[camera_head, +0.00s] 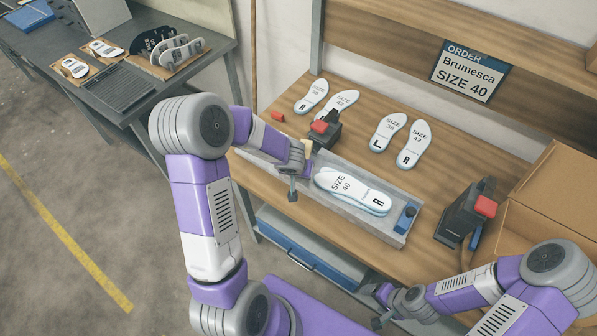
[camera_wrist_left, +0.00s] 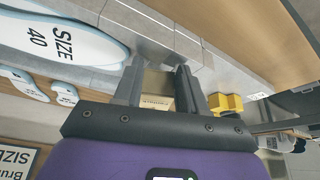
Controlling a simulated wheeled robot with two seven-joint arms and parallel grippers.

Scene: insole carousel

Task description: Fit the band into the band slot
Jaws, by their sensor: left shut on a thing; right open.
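My left gripper (camera_head: 293,190) hangs over the left part of a long grey tray (camera_head: 350,213) on the bench. In the left wrist view its two fingers (camera_wrist_left: 160,76) are shut on a small tan piece with print on it, which looks like the band (camera_wrist_left: 158,103). The fingers and arm hide most of it in the head view. A pair of white insoles marked SIZE 40 and R (camera_head: 352,190) lies in the tray, right of this gripper. I cannot make out the band slot. My right gripper (camera_head: 385,306) is open and empty at the bench's front edge.
A black device with a red top (camera_head: 325,130) stands just behind the tray. Another (camera_head: 467,212) stands at the right, next to a cardboard box (camera_head: 555,185). Loose insoles (camera_head: 402,142) lie at the back. A blue drawer (camera_head: 310,250) is below the bench.

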